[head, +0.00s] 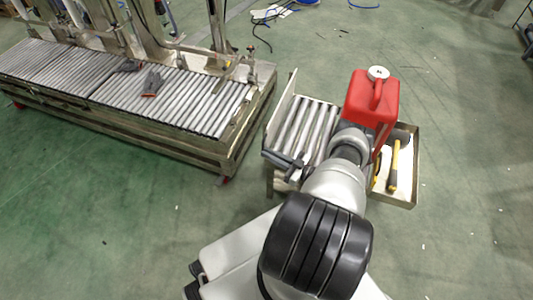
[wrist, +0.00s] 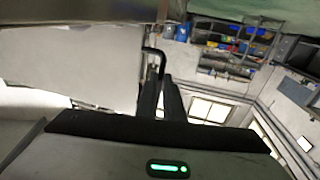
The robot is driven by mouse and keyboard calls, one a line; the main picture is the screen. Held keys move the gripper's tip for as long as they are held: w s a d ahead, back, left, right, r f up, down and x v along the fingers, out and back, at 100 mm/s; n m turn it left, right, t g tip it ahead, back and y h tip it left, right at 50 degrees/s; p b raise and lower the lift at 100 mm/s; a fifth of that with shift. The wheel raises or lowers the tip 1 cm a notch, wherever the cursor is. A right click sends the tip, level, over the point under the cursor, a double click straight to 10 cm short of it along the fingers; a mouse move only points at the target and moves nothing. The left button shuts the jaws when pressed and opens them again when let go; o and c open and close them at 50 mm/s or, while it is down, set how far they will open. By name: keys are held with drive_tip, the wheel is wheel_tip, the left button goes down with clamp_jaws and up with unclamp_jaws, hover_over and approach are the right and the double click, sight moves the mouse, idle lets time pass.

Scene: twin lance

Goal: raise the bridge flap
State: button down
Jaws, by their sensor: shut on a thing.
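The bridge flap (head: 284,104) is a pale plate along the left side of the small roller stand (head: 308,125). It stands on edge, steeply tilted, facing the long conveyor across a gap. In the wrist view a broad pale panel (wrist: 75,60), which looks like the flap, fills the upper left. A dark bent handle (wrist: 153,52) sits at its right edge. My gripper (wrist: 163,88) is shut on the handle, with its dark fingers close together around the lower end. In the head view my arm covers part of the stand, and the grip itself is not clear.
A long roller conveyor (head: 170,98) lies to the left, with dark gloves (head: 151,84) on it. A red canister (head: 372,100) stands right of the small rollers. A tray (head: 407,190) there holds a yellow-handled tool (head: 394,168). Open green floor lies to the right.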

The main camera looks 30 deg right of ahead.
drive_tip(key=shift+s+f+t, duration=0.25)
drive_tip(key=shift+t, duration=0.15)
drive_tip(key=shift+d, duration=0.1)
drive_tip(key=c, duration=1.9)
unclamp_jaws()
drive_tip(key=shift+d+r, duration=0.1)
wheel_tip(320, 180, up, 10)
drive_tip(key=p, duration=0.4)
drive_tip(key=shift+w+r+p, duration=0.2)
drive_tip(key=shift+w+p, duration=0.05)
drive_tip(key=shift+p, duration=0.05)
wheel_tip(320, 180, down, 5)
drive_tip(key=g, duration=0.2)
drive_tip(key=f+b+v, duration=0.1)
drive_tip(key=b+v, duration=0.1)
drive_tip(key=v, duration=0.8)
drive_tip(key=s+a+f+b+v, duration=0.1)
drive_tip(key=f+b+v, duration=0.1)
drive_tip(key=v, duration=0.8)
drive_tip(key=shift+h+b, duration=0.3)
drive_tip(key=shift+h, duration=0.1)
